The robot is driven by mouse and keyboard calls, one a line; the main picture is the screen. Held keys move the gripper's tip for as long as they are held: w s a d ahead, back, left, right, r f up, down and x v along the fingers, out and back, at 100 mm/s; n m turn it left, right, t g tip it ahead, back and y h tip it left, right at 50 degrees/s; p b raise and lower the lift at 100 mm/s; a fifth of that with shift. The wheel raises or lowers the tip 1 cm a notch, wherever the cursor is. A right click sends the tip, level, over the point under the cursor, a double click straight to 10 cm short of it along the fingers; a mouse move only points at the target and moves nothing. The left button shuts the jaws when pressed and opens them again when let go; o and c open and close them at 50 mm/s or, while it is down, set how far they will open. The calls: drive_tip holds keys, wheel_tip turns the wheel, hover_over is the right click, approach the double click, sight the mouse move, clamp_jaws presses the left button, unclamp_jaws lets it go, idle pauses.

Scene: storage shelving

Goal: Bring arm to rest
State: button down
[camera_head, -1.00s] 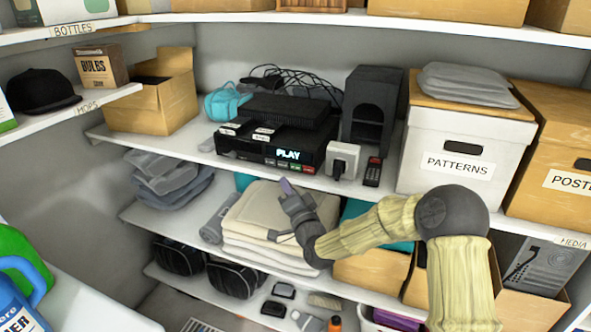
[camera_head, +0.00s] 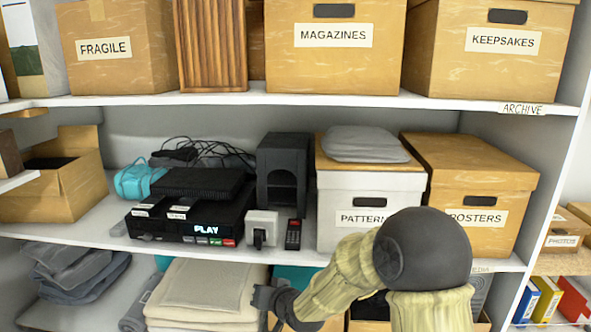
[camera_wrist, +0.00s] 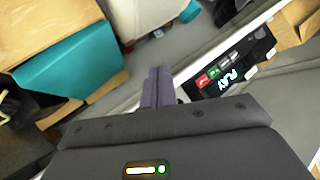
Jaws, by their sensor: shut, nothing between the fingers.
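My gripper (camera_head: 268,298) is at the lower middle of the head view, in front of the shelf with the folded beige cloths (camera_head: 208,290). My arm reaches left to it from the lower right. In the wrist view the gripper (camera_wrist: 158,75) shows as purple-grey fingers, closed together with nothing between them. The black player (camera_head: 190,218) with the lit PLAY display stands on the shelf above; it also shows at the right in the wrist view (camera_wrist: 235,65).
A white PATTERNS box (camera_head: 345,190) and a POSTERS box (camera_head: 505,170) stand right of a black speaker (camera_head: 282,165). The white edge of the upper shelf (camera_head: 330,100) runs across. A teal thing (camera_wrist: 75,70) and a cardboard box are near the gripper in the wrist view.

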drive_tip(key=s+d+m+g+h+p, duration=0.1)
drive_tip(key=s+d+g+h, duration=0.5)
drive_tip(key=s+d, duration=1.7)
drive_tip(key=shift+s+d+r+g+h+p, duration=0.15)
drive_tip(key=shift+d+r+g+h+p, duration=0.2)
drive_tip(key=shift+g+p, duration=0.45)
